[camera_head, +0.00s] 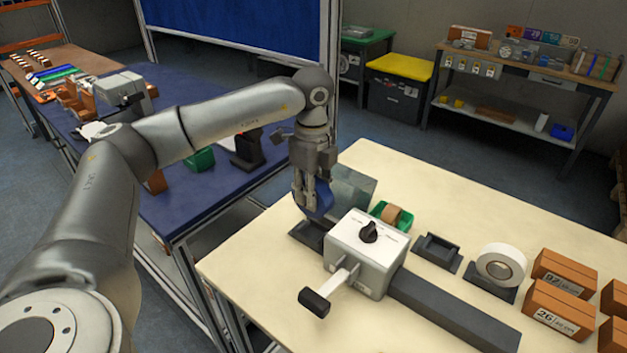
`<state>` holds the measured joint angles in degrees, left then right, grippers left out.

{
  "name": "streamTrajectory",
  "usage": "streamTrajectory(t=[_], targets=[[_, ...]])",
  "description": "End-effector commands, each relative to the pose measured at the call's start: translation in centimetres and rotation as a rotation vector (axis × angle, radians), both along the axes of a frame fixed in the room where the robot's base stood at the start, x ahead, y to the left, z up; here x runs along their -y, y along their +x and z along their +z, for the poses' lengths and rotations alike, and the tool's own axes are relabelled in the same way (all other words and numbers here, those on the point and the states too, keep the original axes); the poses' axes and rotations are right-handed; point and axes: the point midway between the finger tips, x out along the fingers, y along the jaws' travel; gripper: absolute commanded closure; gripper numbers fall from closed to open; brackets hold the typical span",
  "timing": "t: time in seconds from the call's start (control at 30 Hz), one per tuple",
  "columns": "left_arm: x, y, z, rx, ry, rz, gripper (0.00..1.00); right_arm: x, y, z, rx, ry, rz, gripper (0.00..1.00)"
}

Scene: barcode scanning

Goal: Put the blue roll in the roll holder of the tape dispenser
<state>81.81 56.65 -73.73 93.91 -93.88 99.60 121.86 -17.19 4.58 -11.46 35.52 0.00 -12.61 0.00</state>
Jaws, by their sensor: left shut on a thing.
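My left gripper (312,200) points down near the left edge of the cream table, shut on the blue roll (320,206). The fingers hide part of the roll. The tape dispenser (368,257) is a pale grey box with a black knob on top and a lever with a black handle in front. A dark holder (305,236) shows at its left side, just below the held roll. I cannot tell whether the roll touches it. My right gripper is not in view.
A green tray with a brown roll (391,214) stands behind the dispenser. An empty dark stand (437,251), a white roll (501,264) and brown boxes (559,306) line the table to the right. A blue-topped table (215,207) stands at left.

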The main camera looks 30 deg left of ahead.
Motion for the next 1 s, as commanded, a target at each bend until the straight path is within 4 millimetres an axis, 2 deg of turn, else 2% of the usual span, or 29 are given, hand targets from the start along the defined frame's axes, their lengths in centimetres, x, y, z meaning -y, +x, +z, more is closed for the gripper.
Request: streamTrajectory(t=[0.5,0.73,1.0], targets=[[0.0,0.0,-5.1,0.0,0.0,0.0,0.98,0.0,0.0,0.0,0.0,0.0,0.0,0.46],[0.0,0.0,-6.4,0.0,0.0,-0.001,0.98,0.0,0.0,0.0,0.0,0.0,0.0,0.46],[0.1,0.1,-6.6,0.002,0.0,-0.001,0.98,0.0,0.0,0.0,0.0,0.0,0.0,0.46]])
